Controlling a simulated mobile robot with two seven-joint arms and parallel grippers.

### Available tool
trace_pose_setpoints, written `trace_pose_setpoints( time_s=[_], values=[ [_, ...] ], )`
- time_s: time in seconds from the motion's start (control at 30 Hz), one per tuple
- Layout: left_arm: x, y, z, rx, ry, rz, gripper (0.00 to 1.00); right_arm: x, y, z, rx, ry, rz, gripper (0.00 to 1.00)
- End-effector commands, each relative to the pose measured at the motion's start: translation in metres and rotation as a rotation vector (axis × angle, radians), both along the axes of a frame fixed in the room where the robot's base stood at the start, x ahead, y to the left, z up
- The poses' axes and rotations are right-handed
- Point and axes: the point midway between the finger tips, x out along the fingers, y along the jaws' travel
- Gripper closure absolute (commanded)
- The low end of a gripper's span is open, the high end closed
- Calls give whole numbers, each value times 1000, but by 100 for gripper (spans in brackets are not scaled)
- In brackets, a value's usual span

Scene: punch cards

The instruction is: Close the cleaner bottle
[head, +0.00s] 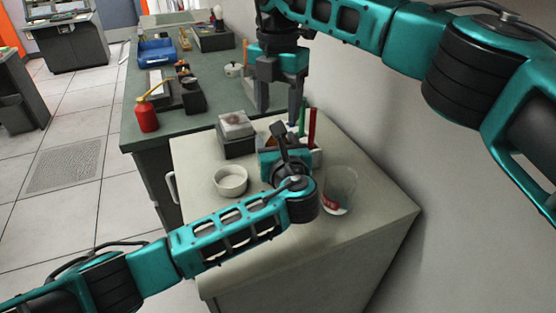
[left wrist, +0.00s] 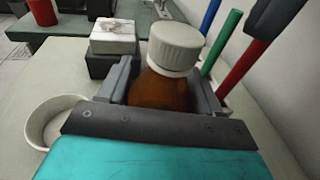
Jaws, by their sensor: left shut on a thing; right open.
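The cleaner bottle (left wrist: 158,92) is brown, with a ribbed white cap (left wrist: 176,48) sitting on its top. In the left wrist view the cap looks slightly tilted; I cannot tell whether it is tight. My left gripper (left wrist: 161,84) is shut on the bottle's body, one finger on each side. In the head view my left gripper (head: 287,155) and wrist hide most of the bottle. My right gripper (head: 279,104) points down with its fingers apart and empty, above and behind the bottle. A dark part of it shows at the upper right of the left wrist view.
A white bowl (head: 230,181) and a black box with a white top (head: 236,124) stand left of the bottle. Red (head: 312,126) and green sticks stand behind it. A clear cup (head: 340,188) stands to the right, near the wall. A red bottle (head: 146,115) stands on the green bench.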

Motion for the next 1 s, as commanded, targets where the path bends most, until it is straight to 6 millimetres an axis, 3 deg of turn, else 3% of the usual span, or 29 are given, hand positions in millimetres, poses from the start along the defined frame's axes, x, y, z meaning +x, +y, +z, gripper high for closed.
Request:
trace_pose_setpoints(
  time_s=[0.1, 0.3, 0.53, 0.9, 0.93, 1.0],
  values=[
    [0, 0, 0, 1, 1, 1, 100, 0, 1, 31, 3, -4, -2, 39],
    [0, 0, -1, 1, 1, 1, 100, 0, 1, 72, 2, -3, -2, 39],
    [0, 0, 0, 1, 0, 1, 100, 0, 0, 88, 1, 0, 0, 39],
    [0, 0, 0, 1, 0, 0, 100, 0, 0, 91, 1, 0, 0, 39],
    [0, 0, 0, 1, 0, 0, 34, 0, 0, 91, 1, 0, 0, 39],
    [0, 0, 0, 0, 0, 0, 27, 0, 0, 91, 1, 0, 0, 39]
  ],
)
